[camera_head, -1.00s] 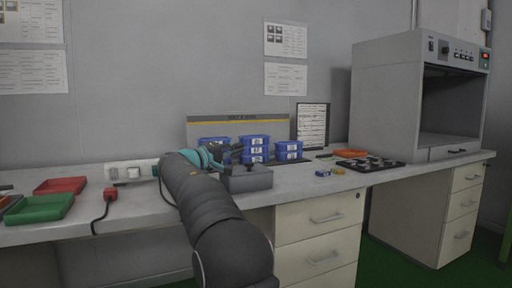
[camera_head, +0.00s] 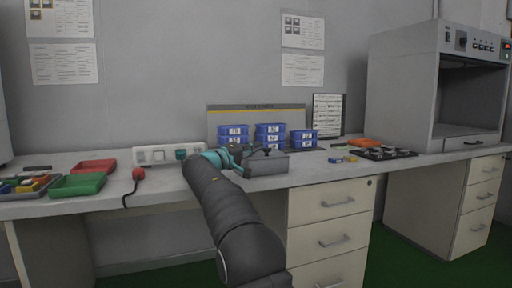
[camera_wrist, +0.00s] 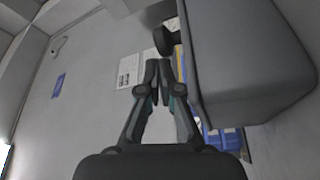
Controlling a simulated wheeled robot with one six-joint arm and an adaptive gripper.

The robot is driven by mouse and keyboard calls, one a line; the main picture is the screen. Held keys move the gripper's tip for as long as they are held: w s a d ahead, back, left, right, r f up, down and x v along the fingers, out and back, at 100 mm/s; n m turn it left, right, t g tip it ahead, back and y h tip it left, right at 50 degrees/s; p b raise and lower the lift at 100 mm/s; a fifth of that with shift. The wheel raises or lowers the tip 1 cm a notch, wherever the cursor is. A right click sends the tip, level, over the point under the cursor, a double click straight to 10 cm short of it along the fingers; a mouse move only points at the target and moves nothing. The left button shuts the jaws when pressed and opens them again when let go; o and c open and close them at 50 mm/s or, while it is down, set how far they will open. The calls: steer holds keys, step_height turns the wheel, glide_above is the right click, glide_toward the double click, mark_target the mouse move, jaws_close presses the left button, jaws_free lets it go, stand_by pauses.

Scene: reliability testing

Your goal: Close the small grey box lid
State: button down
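The small grey box (camera_head: 268,164) sits near the front edge of the bench, and its top looks flat and level. I cannot make out a separate raised lid. My gripper (camera_head: 243,151) is at the box's upper left side, partly hidden by my arm. In the wrist view the box's grey side (camera_wrist: 250,50) fills the upper right, with a dark round knob at its left edge. There my gripper (camera_wrist: 158,66) has its fingertips together, with nothing seen between them, just left of the box. Contact cannot be told.
Stacked blue bins (camera_head: 268,135) stand behind the box. A power strip (camera_head: 167,154), a red tray (camera_head: 94,166) and a green tray (camera_head: 78,185) lie to the left. A black rack (camera_head: 387,153) and a large grey cabinet (camera_head: 410,100) are to the right.

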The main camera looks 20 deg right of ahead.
stand_by(0.4)
